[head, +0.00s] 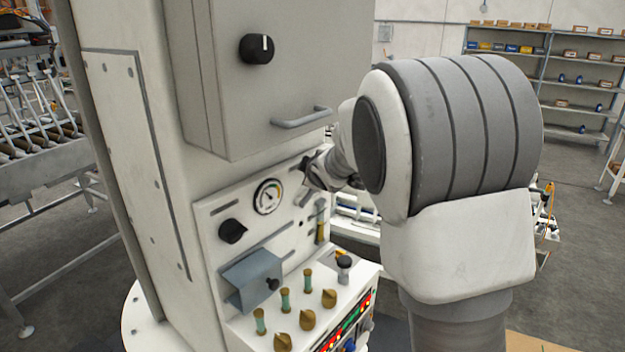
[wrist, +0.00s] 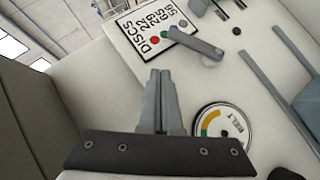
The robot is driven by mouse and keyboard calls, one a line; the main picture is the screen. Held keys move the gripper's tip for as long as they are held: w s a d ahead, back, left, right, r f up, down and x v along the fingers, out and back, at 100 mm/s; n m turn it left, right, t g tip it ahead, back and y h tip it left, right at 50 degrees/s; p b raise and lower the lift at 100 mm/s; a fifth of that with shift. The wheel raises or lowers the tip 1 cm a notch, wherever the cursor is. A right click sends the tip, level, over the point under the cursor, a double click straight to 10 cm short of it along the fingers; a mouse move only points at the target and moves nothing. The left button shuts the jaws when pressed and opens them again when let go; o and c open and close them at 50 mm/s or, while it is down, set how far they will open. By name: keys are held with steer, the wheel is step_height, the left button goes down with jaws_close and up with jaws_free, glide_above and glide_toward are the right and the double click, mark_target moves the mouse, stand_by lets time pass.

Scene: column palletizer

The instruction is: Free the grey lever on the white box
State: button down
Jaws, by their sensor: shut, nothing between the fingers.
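The white box (head: 215,268) is a panel-fronted unit on a white column, with a round gauge (head: 268,196). The grey lever (wrist: 195,45) shows in the wrist view, slanting across the lower edge of a label plate (wrist: 152,32) with red, green and blue dots. My gripper (wrist: 160,73) is shut and empty; its fingertips are just left of and below the lever in that view, with a small gap in the picture. The gauge shows there too, right of the fingers. In the head view my gripper (head: 311,172) is near the panel's upper right, and my arm hides part of that area.
A grey cabinet (head: 290,75) with a black knob and a bar handle (head: 302,118) overhangs the panel. A black knob (head: 232,231) and a blue-grey housing (head: 252,281) project from it. Green pegs and brass knobs (head: 308,319) stand on the ledge below.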

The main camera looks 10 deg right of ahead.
steer(key=s+d+r+p, duration=0.1)
steer(key=s+d+r, duration=0.1)
steer(key=s+r, duration=0.3)
steer(key=shift+p+v, duration=0.3)
steer(key=shift+v, duration=0.95)
steer(key=shift+s+f, duration=0.1)
steer(key=shift+f, duration=0.05)
steer(key=s+d+m+g+h, duration=0.3)
steer(key=s+m, duration=0.4)
steer(key=s, duration=0.7)
steer(key=s+a+f+m+g+y, duration=0.1)
steer(key=s+f+m+g, duration=0.1)
steer(key=s, duration=0.8)
steer(key=s+a+f+m+g+y+b, duration=0.1)
steer(key=s+f+m+g, duration=0.1)
steer(key=s, duration=0.8)
steer(key=shift+a+f+m, duration=0.4)
steer(key=shift+f+m, duration=0.4)
steer(key=shift+f, duration=0.15)
